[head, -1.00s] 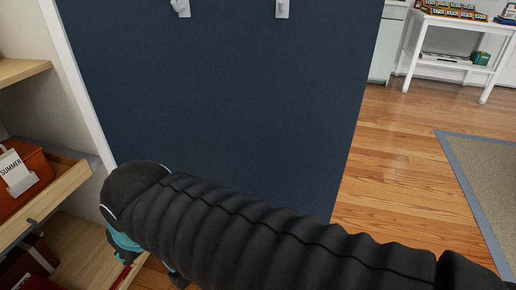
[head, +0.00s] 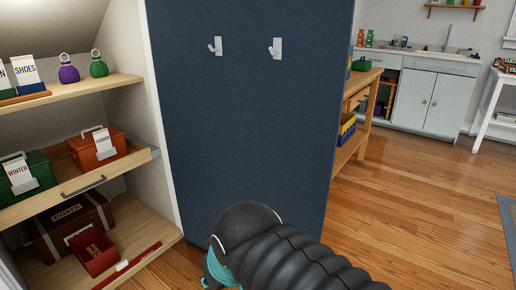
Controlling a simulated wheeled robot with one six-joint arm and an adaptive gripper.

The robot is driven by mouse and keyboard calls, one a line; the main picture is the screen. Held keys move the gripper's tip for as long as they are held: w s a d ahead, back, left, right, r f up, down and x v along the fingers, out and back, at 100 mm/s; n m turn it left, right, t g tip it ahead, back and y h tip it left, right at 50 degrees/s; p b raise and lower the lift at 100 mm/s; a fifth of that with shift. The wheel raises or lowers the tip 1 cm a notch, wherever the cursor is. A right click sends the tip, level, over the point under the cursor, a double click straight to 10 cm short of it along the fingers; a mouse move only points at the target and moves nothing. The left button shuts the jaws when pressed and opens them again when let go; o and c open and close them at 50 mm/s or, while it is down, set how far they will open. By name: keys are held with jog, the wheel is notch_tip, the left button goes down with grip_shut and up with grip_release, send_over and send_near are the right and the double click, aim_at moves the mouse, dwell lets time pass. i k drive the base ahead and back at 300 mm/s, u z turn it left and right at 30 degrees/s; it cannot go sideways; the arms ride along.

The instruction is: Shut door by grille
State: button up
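A dark blue door (head: 255,130) stands open at the middle of the head view, beside the closet's white frame edge (head: 161,110). Two white hooks (head: 215,46) are fixed high on its face. No grille shows on the part of the door in view. My arm, in a black ribbed sleeve, reaches in from the lower right and ends in front of the door's lower part.
Closet shelves (head: 125,82) at left hold boxes, bins and two small round items. A wooden bench (head: 369,76) stands behind the door at right, with a pale green cabinet (head: 425,100) farther back. The wooden floor (head: 420,190) at right is clear.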

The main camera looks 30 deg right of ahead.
aim_at(250, 92)
jog(key=z, duration=2.5)
jog(key=i, duration=3.15)
jog(key=u, duration=4.2)
jog(key=i, duration=0.5)
jog(key=z, duration=0.05)
